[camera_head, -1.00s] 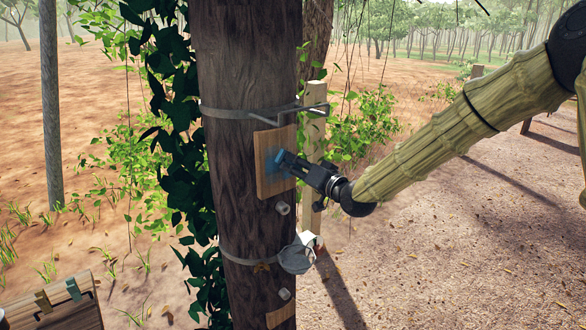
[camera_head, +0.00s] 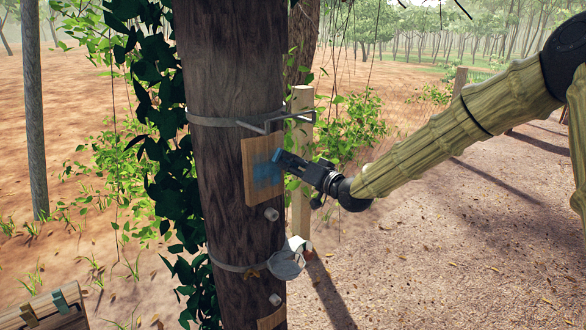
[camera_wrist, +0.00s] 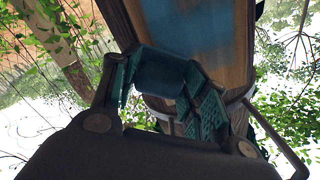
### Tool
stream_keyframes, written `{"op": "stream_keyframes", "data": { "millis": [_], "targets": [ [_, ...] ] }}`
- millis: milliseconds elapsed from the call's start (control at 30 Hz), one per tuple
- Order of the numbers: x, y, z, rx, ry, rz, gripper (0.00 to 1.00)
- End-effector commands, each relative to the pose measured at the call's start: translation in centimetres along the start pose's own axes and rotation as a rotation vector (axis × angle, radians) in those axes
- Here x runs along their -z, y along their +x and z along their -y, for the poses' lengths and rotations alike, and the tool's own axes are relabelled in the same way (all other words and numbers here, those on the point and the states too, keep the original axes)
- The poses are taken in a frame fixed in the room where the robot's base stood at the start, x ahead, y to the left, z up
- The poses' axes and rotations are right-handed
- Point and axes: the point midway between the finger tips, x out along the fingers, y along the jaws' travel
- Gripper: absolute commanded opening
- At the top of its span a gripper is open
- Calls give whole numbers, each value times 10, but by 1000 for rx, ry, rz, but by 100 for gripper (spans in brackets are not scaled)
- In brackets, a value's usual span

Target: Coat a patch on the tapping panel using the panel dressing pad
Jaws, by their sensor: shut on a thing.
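The tapping panel (camera_head: 261,192) is a flat tan wooden board on the front of a dark tree trunk. A blue coated patch (camera_head: 266,174) covers its middle and right part; bare wood shows around it. My gripper (camera_head: 281,158) is at the panel's right edge, shut on the blue dressing pad (camera_head: 276,155). In the wrist view the pad (camera_wrist: 160,72) sits between the two fingers, just below the panel (camera_wrist: 240,40) and its blue patch (camera_wrist: 190,22). I cannot tell whether the pad touches the panel.
A metal band with a bracket (camera_head: 270,121) circles the trunk (camera_head: 228,70) above the panel. A cup (camera_head: 287,262) hangs below on another band, with small pegs (camera_head: 271,214) near it. A wooden post (camera_head: 301,200) stands behind. A wooden box (camera_head: 50,312) is at lower left.

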Motion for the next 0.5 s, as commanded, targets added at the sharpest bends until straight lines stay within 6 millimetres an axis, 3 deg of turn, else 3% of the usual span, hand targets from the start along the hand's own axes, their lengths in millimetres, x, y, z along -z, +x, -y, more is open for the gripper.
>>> {"op": "stream_keyframes", "data": {
  "millis": [500],
  "targets": [
    [-11,1,19,1,0,1,25]
  ]
}}
